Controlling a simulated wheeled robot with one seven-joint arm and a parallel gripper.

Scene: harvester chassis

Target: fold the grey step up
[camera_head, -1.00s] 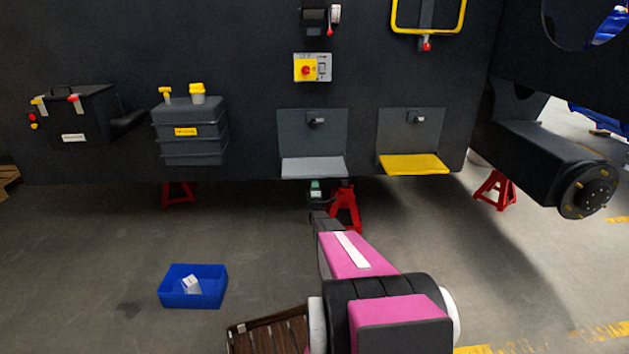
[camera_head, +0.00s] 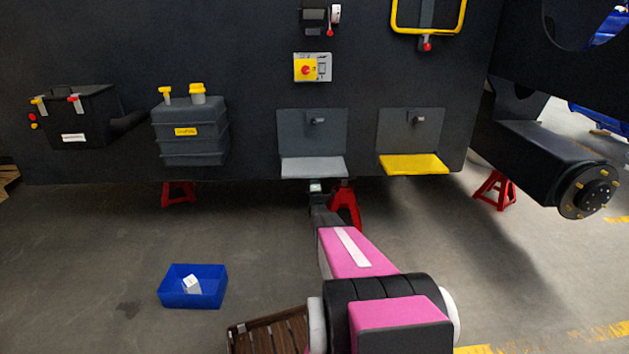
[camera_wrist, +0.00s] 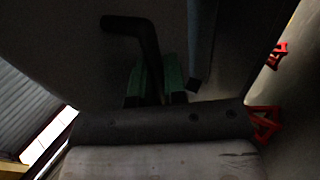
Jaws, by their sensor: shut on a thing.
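The grey step (camera_head: 313,167) is folded down and juts out, about level, below its dark back plate on the chassis wall. A small catch (camera_head: 317,121) sits on that plate. My gripper (camera_head: 316,187) is just below the step's front edge, at its middle. In the wrist view its green finger pads (camera_wrist: 155,82) are close together around the lower end of a dark bent bar (camera_wrist: 145,45). The bar lies against a large, dim surface that seems to be the step. The exact contact is in shadow.
A yellow step (camera_head: 413,164) is folded down to the right. A blue bin (camera_head: 192,287) with a white item is on the floor at left. The floor between is free.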

